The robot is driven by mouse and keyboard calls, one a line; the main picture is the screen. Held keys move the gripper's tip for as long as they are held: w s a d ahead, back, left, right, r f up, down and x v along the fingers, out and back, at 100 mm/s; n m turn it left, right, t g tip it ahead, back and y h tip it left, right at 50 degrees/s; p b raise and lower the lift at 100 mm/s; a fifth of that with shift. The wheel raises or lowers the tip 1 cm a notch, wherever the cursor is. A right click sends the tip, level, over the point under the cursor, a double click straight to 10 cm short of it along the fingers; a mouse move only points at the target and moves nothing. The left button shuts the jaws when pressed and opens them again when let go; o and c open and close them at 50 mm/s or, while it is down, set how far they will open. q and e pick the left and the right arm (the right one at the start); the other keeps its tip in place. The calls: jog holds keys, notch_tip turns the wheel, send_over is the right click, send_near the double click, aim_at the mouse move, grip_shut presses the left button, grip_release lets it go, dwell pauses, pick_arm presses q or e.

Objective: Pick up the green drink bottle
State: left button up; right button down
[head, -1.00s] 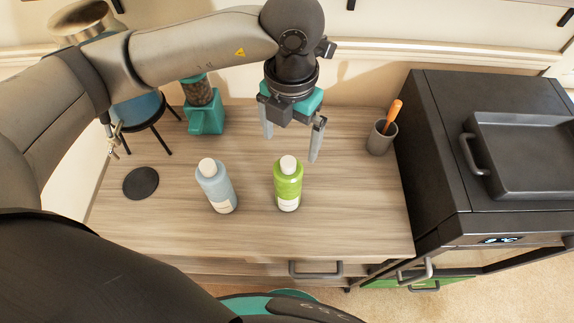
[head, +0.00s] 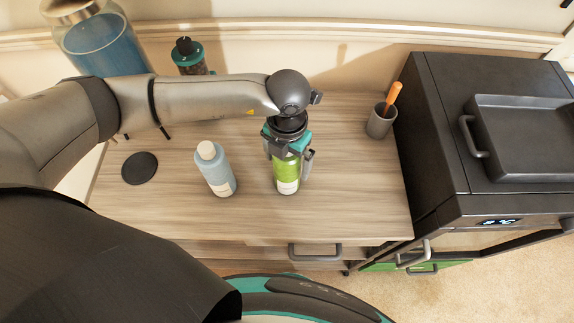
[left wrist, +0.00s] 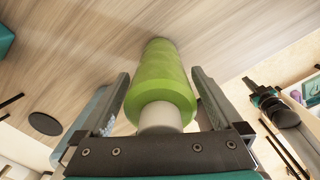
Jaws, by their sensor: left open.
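The green drink bottle (head: 287,174) stands upright on the wooden counter (head: 345,205) in the head view, with its top hidden under my left gripper (head: 291,168). The gripper is above and around it, open, one finger on each side. In the left wrist view the green bottle (left wrist: 160,85) lies between the two fingers, its white cap (left wrist: 160,117) close to the palm. A gap shows on the right finger's side; whether the left finger touches it I cannot tell. My right gripper is not in view.
A pale blue bottle (head: 215,170) stands to the left of the green one. A black round coaster (head: 139,168) lies further left. A grey cup (head: 380,122) with an orange-handled utensil stands at the back right, beside a dark appliance (head: 440,130).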

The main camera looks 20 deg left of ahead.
pick_arm(q)
jog(key=shift+f, duration=0.3)
jog(key=shift+r, duration=0.1)
grip_shut()
dwell(0.5)
